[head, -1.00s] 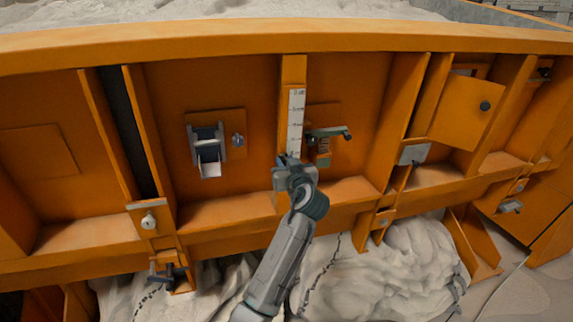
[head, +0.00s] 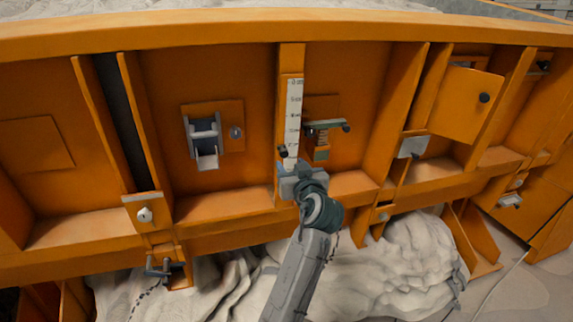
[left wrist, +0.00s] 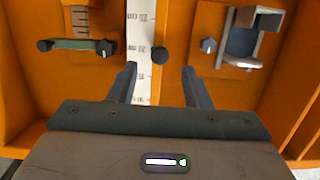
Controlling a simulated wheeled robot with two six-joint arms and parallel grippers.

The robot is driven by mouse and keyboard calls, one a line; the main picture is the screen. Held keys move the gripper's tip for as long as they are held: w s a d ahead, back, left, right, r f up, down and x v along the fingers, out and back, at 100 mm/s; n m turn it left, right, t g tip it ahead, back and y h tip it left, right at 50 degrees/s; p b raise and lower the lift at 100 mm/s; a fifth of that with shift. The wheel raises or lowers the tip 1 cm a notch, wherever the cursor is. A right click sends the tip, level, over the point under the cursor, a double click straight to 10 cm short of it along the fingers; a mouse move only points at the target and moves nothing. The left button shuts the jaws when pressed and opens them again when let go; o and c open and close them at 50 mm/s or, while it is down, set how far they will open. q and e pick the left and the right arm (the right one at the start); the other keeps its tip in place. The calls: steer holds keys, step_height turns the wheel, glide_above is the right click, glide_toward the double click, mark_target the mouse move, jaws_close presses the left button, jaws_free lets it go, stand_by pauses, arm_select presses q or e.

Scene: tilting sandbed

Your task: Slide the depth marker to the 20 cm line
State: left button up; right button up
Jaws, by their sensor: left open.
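The white depth scale (head: 294,108) is a narrow upright strip with dark marks on an orange post; its figures are too small to read surely. A small black knob (head: 283,151), apparently the depth marker, sits at the strip's left edge near its lower end. In the left wrist view the strip (left wrist: 140,40) stands upright and the knob (left wrist: 159,54) lies between my finger lines, just beyond the tips. My left gripper (left wrist: 158,70) is open, with nothing between its fingers. In the head view my left gripper (head: 289,168) is at the strip's lower end. My right gripper is out of view.
A green-bodied lever with a black knob (head: 325,125) is close right of the strip. A grey latch with a white flap (head: 205,140) and a small dial (head: 236,132) are to the left. Orange ribs (head: 140,120) stick out of the wall. Sand lies below.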

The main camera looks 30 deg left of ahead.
arm_select(q)
steer(key=shift+b+v, duration=0.35)
steer(key=shift+v, duration=1.3)
